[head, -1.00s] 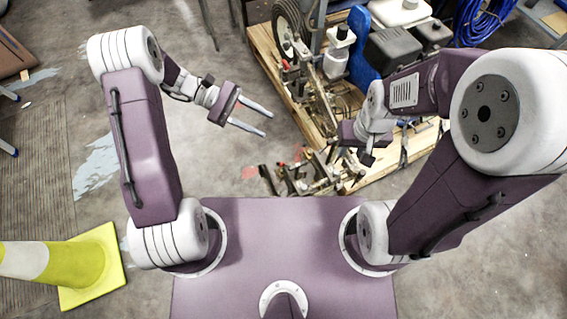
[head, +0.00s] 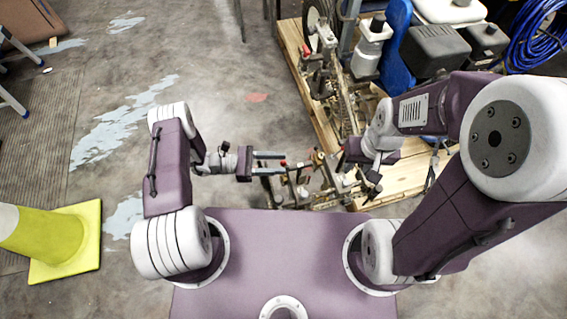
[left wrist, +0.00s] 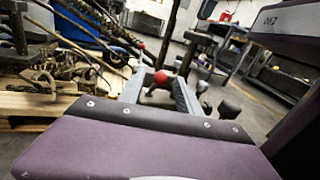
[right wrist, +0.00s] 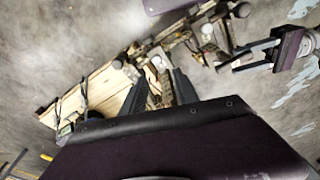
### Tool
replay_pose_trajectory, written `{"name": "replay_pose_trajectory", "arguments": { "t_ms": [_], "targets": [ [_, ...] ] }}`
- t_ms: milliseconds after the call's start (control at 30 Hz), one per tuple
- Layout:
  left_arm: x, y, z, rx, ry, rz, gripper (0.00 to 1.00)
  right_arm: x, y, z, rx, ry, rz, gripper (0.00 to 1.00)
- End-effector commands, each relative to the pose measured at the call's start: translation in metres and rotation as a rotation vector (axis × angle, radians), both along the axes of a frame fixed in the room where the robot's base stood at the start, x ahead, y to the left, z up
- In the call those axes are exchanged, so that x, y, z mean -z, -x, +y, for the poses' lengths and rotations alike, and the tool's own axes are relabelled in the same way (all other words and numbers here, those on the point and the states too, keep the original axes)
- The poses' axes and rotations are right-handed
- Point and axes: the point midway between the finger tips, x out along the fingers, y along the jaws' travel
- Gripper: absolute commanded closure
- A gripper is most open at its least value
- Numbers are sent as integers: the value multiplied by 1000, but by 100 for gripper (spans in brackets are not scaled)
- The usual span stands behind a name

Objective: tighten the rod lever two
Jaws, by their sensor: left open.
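The line striper's lower bracket assembly (head: 300,186), with several small levers and knobs, lies in front of my base in the head view. I cannot tell which lever is rod lever two. A red ball knob (head: 283,163) sits at the tips of my left gripper (head: 269,163). The left wrist view shows this red knob (left wrist: 162,78) between the parted fingers, without clear contact. My right gripper (right wrist: 161,88) is open in the right wrist view, over the striper's metal parts. A pale round knob (right wrist: 157,62) shows between its fingers, apparently beyond them.
The striper stands on a wooden pallet (head: 400,180) at the right, with a white container (head: 369,47), an engine (head: 436,50) and a blue hose (head: 527,30). The floor between is clear.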

Motion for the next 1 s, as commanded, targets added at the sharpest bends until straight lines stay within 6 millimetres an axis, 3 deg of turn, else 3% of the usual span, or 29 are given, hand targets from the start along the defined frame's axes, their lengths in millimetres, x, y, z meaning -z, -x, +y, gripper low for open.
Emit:
{"name": "replay_pose_trajectory", "arguments": {
  "t_ms": [167,433,567,600,1000],
  "targets": [
    [1,-1,-20,1,0,1,60,3,0,0,0,0,0,64],
    [0,-1,-22,-1,0,0,60,3,0,0,0,0,0,64],
    [0,-1,-22,-1,-1,0,96,3,0,0,0,0,0,64],
    [0,-1,-22,-1,-1,0,100,3,0,0,0,0,0,64],
    [0,-1,-22,0,-1,0,100,3,0,0,0,0,0,64]
  ]
}}
